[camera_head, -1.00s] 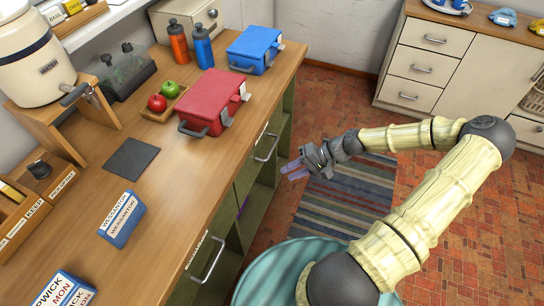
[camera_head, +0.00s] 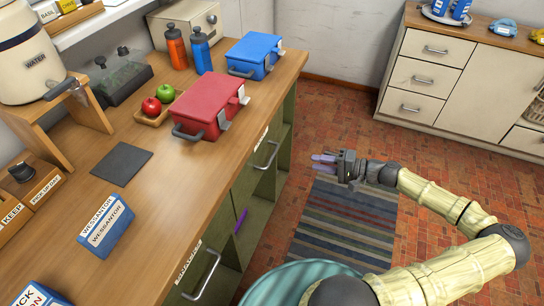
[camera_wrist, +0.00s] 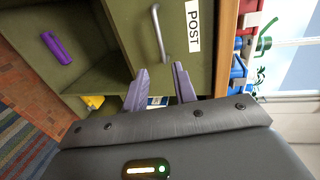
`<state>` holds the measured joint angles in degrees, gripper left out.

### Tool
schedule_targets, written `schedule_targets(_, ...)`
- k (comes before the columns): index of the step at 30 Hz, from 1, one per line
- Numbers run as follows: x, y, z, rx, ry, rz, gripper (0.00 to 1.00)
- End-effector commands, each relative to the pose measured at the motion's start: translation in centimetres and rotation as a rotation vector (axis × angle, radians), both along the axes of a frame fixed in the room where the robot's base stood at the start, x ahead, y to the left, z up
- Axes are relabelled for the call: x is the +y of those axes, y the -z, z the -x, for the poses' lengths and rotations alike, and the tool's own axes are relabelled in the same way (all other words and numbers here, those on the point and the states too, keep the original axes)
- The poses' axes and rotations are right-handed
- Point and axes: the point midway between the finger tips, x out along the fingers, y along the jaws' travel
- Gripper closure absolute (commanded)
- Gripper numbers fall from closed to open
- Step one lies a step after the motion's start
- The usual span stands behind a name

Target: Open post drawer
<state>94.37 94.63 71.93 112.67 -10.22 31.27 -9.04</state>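The post drawer is a green drawer front with a white POST label (camera_wrist: 193,27) and a metal bar handle (camera_wrist: 158,35) in the wrist view. It looks shut. In the head view its handle (camera_head: 266,156) is on the counter's front, below the red box. My gripper (camera_head: 324,162) is to the right of that handle, apart from it, over the floor. In the wrist view my gripper (camera_wrist: 160,85) has its two fingers apart with nothing between them, short of the handle's near end. The handle is in line with the gap between the fingers.
A second drawer handle (camera_head: 207,275) is nearer on the same cabinet. A purple object (camera_wrist: 56,48) lies in an open cubby beside the drawer. The wooden counter (camera_head: 175,190) holds a red box (camera_head: 211,102) and a blue box (camera_head: 255,55). A striped rug (camera_head: 345,225) covers the floor below.

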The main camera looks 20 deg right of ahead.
Motion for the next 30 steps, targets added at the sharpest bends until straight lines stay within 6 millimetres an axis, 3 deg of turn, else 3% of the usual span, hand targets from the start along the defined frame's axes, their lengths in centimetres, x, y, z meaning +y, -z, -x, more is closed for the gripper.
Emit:
schedule_targets(24,10.8,2.8,-8.1,0.0,-0.003,-0.001,0.73)
schedule_targets(30,12.6,3.3,-9.6,0.001,-0.001,-0.001,0.73)
